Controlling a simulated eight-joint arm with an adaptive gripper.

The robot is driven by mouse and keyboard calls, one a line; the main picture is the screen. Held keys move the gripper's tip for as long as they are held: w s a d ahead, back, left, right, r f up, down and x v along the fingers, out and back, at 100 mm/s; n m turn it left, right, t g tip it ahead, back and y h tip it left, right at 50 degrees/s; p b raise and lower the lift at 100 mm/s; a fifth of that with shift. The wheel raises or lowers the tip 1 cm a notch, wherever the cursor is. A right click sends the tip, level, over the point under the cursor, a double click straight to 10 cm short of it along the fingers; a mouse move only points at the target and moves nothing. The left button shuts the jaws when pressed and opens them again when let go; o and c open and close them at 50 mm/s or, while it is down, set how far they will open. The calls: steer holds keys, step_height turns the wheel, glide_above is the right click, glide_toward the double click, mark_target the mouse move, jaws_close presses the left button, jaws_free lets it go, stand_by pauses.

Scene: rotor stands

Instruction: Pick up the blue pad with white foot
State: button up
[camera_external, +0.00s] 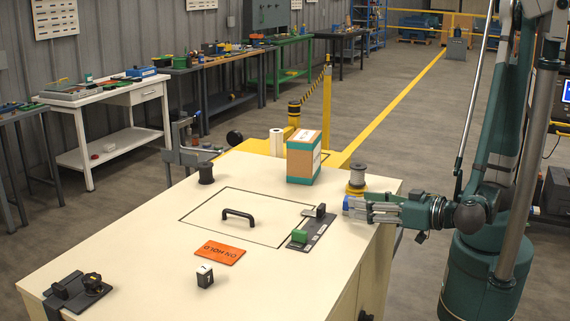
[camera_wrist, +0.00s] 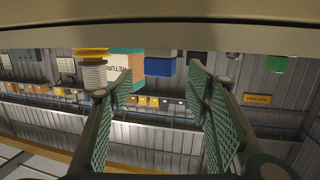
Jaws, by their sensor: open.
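The blue pad (camera_wrist: 160,67) shows in the wrist view, which looks upside down, with a thin pale foot (camera_wrist: 166,53) against the table top. It appears in the gap between my fingertips, closer to the middle than to either finger, and seems apart from both. My gripper (camera_wrist: 159,78) is open and empty. In the outside view my gripper (camera_external: 362,208) lies level at the table's right edge, pointing left. A small blue patch (camera_external: 348,203) shows at its fingertips, probably the pad. The fingers hide most of it there, and its foot cannot be told.
A grey spool on a yellow base (camera_external: 357,176) and an orange-and-teal carton (camera_external: 303,158) stand behind my gripper. An orange sign (camera_external: 220,252) lies flat.

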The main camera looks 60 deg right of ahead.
steer(key=shift+x, duration=2.6)
steer(key=c, duration=0.9)
